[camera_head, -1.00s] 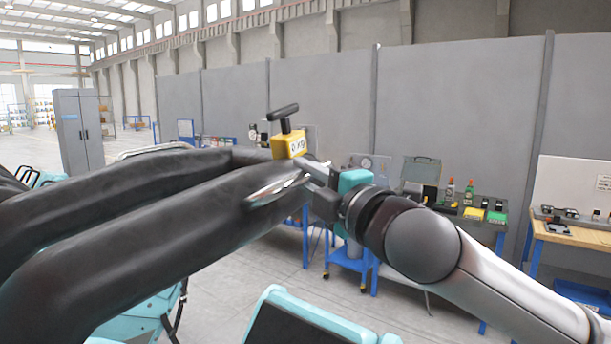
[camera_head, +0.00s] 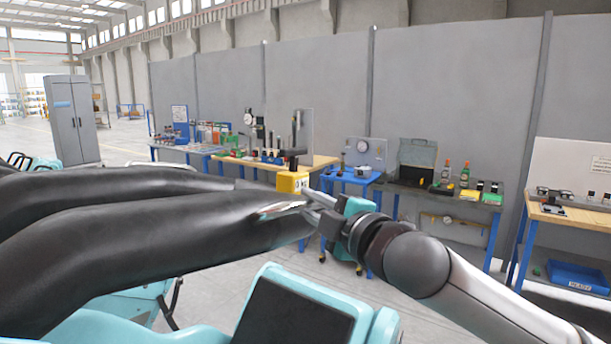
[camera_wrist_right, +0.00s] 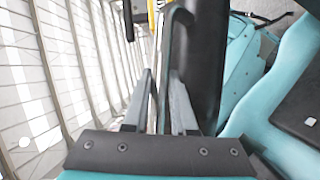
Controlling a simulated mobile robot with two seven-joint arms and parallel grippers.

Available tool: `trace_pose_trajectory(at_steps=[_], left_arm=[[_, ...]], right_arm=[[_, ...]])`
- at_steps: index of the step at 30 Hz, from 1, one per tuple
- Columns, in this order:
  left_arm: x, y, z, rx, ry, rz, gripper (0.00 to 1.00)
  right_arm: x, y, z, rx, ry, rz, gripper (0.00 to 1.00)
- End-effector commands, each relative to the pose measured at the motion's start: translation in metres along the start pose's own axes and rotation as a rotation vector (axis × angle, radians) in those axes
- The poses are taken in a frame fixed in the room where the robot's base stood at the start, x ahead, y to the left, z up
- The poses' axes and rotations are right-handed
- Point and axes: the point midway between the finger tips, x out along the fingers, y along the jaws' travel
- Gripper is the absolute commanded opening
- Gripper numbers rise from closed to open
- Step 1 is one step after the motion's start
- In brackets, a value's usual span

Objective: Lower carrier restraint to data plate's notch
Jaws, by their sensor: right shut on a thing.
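The carrier restraint (camera_head: 170,235) is a thick black padded bar that runs from the left edge to the middle of the head view. A metal handle (camera_head: 280,209) shows at its right end. My right gripper (camera_head: 316,200) is at that end, shut on a grip part of the restraint. In the right wrist view the gripper (camera_wrist_right: 160,80) has a dark curved bar between its fingers, beside the black padding (camera_wrist_right: 203,60). A yellow block (camera_head: 292,182) with a black top sits just behind the restraint's end. I cannot make out the data plate or its notch. My left gripper is out of view.
A turquoise seat (camera_head: 275,310) with a dark panel is below the restraint. Behind stand a blue cart (camera_head: 350,177), a tool bench (camera_head: 440,190) and a wooden table (camera_head: 580,220) along a grey wall.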

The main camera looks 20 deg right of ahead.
Motion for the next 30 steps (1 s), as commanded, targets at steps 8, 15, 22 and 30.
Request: trace_pose_trajectory(at_steps=[8, 15, 22, 30], left_arm=[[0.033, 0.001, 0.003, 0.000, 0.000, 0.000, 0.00], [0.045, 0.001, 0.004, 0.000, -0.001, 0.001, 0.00], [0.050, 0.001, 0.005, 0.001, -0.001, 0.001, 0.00], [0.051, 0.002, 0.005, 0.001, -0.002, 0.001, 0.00]], right_arm=[[-0.003, -0.100, 0.022, 0.208, -0.029, -0.102, 0.00], [-0.008, -0.153, 0.025, 0.332, -0.045, -0.154, 0.00], [-0.012, -0.177, 0.024, 0.390, -0.051, -0.177, 0.00], [-0.013, -0.182, 0.023, 0.404, -0.053, -0.183, 0.00]])
